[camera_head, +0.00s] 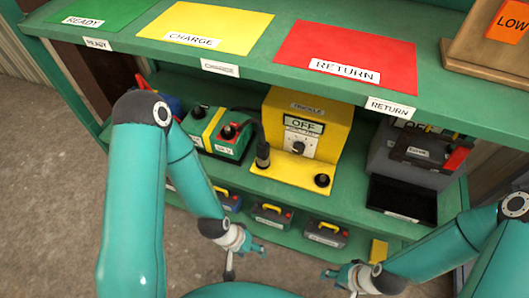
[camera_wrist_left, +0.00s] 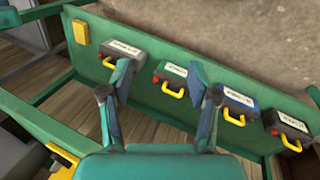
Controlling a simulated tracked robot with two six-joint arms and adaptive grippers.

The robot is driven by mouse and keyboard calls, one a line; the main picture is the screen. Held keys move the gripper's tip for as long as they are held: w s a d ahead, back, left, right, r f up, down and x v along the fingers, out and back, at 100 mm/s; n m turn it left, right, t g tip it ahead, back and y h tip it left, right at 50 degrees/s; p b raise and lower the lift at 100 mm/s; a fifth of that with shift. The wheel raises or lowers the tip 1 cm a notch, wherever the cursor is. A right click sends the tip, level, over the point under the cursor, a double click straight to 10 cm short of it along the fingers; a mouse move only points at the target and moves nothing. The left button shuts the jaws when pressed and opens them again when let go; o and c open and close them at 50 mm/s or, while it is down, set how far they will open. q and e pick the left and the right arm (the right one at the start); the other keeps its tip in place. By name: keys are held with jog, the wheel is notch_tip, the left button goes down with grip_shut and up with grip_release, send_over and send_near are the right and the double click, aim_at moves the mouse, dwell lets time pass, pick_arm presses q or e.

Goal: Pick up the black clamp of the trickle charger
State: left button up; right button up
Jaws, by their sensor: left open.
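The yellow trickle charger (camera_head: 290,128) stands on the middle shelf, with its label reading OFF. A black clamp (camera_head: 263,155) on a black cable stands upright at the left of the charger's front ledge. A black knob-like post (camera_head: 322,180) is at the ledge's right. My left gripper (camera_head: 256,246) is below and in front of the charger, apart from the clamp. It is open and empty; its spread fingers show in the left wrist view (camera_wrist_left: 159,82). My right gripper (camera_head: 336,279) is lower right; its finger opening is unclear.
A green battery (camera_head: 222,146) is left of the charger; a grey unit (camera_head: 412,150) and a black tray (camera_head: 400,198) are right. The top shelf (camera_head: 255,70) overhangs, with coloured mats. Several small batteries with yellow handles line the lower shelf, including a blue one (camera_wrist_left: 238,101).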

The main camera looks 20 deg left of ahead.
pick_arm(q)
jog(key=w+a+r+m+t+b, duration=0.1)
jog(key=w+a+r+t+b, duration=0.25)
jog(key=w+b, duration=0.5)
jog(key=m+t+y+b, duration=0.1)
jog(key=m+t+b, duration=0.3)
jog(key=t+b, duration=0.75)
send_near(261, 154)
jog(key=s+a+r+g+b, duration=0.2)
jog(key=s+r+g+b, duration=0.1)
jog(key=s, duration=0.1)
jog(key=x, duration=0.3)
jog(key=p+x, duration=0.1)
jog(key=x, duration=0.6)
jog(key=shift+w+d+r, duration=0.2)
jog(key=shift+w, duration=0.3)
jog(key=shift+r+x, duration=0.2)
jog(key=shift+x, duration=1.25)
jog(key=shift+r+x, duration=0.2)
jog(key=shift+x, duration=1.25)
jog(key=shift+w+d, duration=0.1)
jog(key=shift+d, duration=0.1)
grip_shut()
